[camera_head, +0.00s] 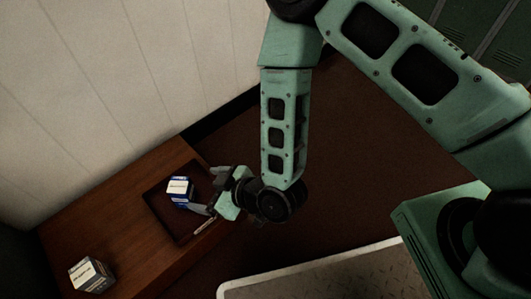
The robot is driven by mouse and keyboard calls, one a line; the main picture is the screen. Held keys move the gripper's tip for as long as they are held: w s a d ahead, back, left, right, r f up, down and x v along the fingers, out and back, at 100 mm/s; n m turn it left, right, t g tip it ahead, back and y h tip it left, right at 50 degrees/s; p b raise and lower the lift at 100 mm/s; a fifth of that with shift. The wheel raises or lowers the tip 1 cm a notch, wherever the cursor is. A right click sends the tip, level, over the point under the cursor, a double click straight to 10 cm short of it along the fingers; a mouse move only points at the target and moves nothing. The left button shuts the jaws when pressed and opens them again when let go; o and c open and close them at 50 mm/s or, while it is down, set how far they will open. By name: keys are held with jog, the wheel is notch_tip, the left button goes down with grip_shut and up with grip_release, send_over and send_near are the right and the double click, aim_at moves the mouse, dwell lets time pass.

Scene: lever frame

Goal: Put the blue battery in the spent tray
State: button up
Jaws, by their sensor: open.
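The blue battery (180,190), a small block with a white label on its top, is inside the dark recessed tray (160,208) on the wooden bench. My gripper (204,190) is open at the right of the battery, low over the tray, with its fingers pointing left. One finger is beyond the battery's far right side and the other is by its near right side. I cannot tell whether either finger touches it. The battery's right side is partly hidden by the gripper.
A small pale label (204,225) is on the tray's near right edge. A panelled wall (120,80) rises behind the bench. The bench between block and tray is clear.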

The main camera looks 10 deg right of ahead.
jog(key=s+d+r+g+h, duration=0.1)
jog(key=d+r+g+h, duration=0.4)
jog(key=r, duration=0.8)
jog(key=s+d+r+m+g+h, duration=0.1)
jog(key=s+d+r+h, duration=0.1)
jog(key=s+d+r, duration=0.3)
jog(key=s+d+r+m+g+h, duration=0.1)
jog(key=s+d+r+m+h, duration=0.1)
jog(key=s+d+r, duration=0.3)
jog(key=d+r, duration=0.1)
jog(key=d, duration=0.3)
jog(key=shift+s+d, duration=0.3)
jog(key=shift+d, duration=0.05)
notch_tip(320, 180, up, 50)
jog(key=p, duration=5)
